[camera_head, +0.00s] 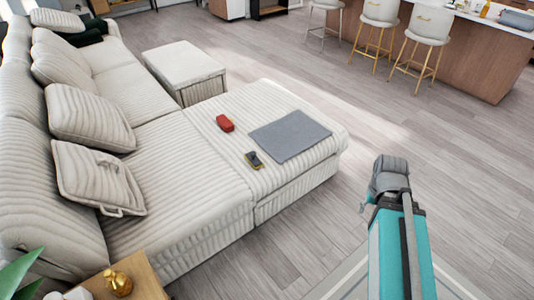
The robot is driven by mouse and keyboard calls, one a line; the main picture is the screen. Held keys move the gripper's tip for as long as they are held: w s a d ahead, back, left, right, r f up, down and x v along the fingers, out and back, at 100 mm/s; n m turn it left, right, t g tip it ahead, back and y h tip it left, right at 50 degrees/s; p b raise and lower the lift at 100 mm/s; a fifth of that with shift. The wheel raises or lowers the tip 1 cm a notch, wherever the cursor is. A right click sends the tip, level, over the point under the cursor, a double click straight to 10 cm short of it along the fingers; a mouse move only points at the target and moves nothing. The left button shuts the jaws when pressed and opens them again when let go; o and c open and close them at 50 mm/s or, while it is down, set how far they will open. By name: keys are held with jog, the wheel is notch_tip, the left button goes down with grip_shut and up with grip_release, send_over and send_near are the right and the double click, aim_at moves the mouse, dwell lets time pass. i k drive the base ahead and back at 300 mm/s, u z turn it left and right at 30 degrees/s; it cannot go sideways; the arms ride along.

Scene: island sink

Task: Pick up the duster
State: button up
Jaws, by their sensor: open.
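The dark block is close to the left edge of a flat grey cloth or mat (290,137), and the red block lies farther back. My arm, teal and grey, rises at the lower right, over the floor and apart from the sofa. My gripper's fingers do not show.
A striped cream ottoman (175,65) stands behind the chaise. Cushions (88,117) lean along the sofa's left side. A wooden side table (145,280) with a gold ornament (118,283) is at the lower left. Floor (340,85) is clear between the chaise and the bar stools (375,28).

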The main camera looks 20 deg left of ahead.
aim_at(253, 157)
jog(key=u, duration=0.3)
jog(key=i, duration=1.3)
jog(key=u, duration=0.85)
